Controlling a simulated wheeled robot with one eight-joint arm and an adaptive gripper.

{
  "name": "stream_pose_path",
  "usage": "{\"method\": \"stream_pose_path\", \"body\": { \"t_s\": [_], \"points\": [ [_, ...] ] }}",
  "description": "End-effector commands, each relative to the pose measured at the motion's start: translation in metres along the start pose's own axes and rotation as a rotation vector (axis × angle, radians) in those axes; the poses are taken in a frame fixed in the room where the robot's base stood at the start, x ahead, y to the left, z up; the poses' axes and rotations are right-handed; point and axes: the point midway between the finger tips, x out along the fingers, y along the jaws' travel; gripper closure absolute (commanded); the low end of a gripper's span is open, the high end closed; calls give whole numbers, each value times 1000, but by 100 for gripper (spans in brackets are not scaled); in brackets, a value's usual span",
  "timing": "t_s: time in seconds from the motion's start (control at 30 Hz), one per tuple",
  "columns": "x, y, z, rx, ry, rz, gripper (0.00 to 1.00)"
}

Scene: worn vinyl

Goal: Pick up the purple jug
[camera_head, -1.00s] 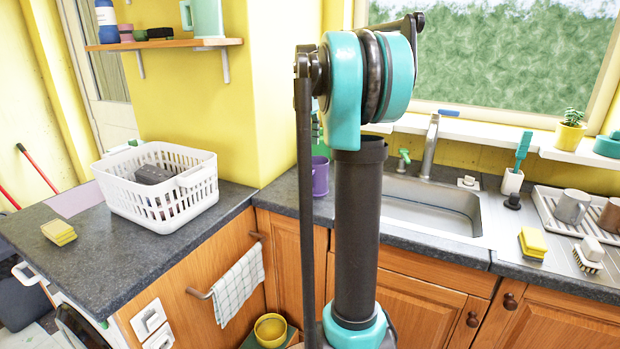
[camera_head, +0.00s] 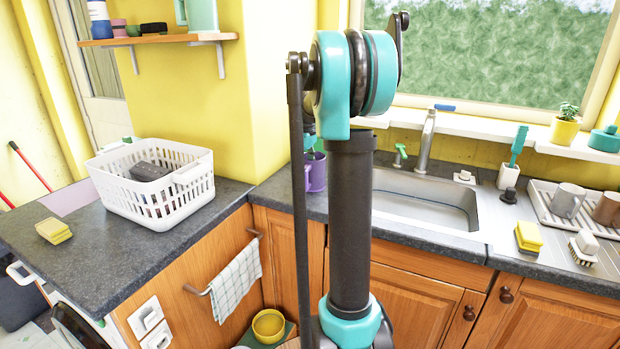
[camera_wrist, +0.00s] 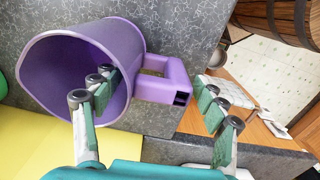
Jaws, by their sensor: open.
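The purple jug (camera_head: 316,175) stands on the dark worktop left of the sink, partly hidden behind my arm in the head view. In the wrist view the jug (camera_wrist: 129,42) shows from above, with its open mouth toward the left and its blocky handle (camera_wrist: 165,88) toward the right. My gripper (camera_wrist: 155,80) is open. Its left finger overlaps the jug's mouth and its right finger is beyond the handle, so the handle lies between them in the picture. I cannot tell whether either finger touches the jug.
A white basket (camera_head: 150,206) and a yellow sponge (camera_head: 54,231) are on the left worktop. The sink (camera_head: 420,207) is right of the jug, with a tap (camera_head: 427,140) behind it. The yellow wall (camera_head: 205,110) stands close behind the jug.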

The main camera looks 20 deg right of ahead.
Motion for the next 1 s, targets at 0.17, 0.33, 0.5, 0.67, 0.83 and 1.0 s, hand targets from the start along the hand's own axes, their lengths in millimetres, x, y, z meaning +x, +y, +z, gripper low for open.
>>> {"method": "stream_pose_path", "body": {
  "t_s": [0.17,0.33,0.5,0.67,0.83,1.0],
  "points": [
    [27,-2,3,0,0,0,28],
    [41,-2,3,0,0,0,28],
    [42,-2,3,0,0,0,28],
    [42,-2,3,0,0,0,39],
    [42,-2,3,0,0,0,60],
    [42,-2,3,0,0,0,81]
  ]
}}
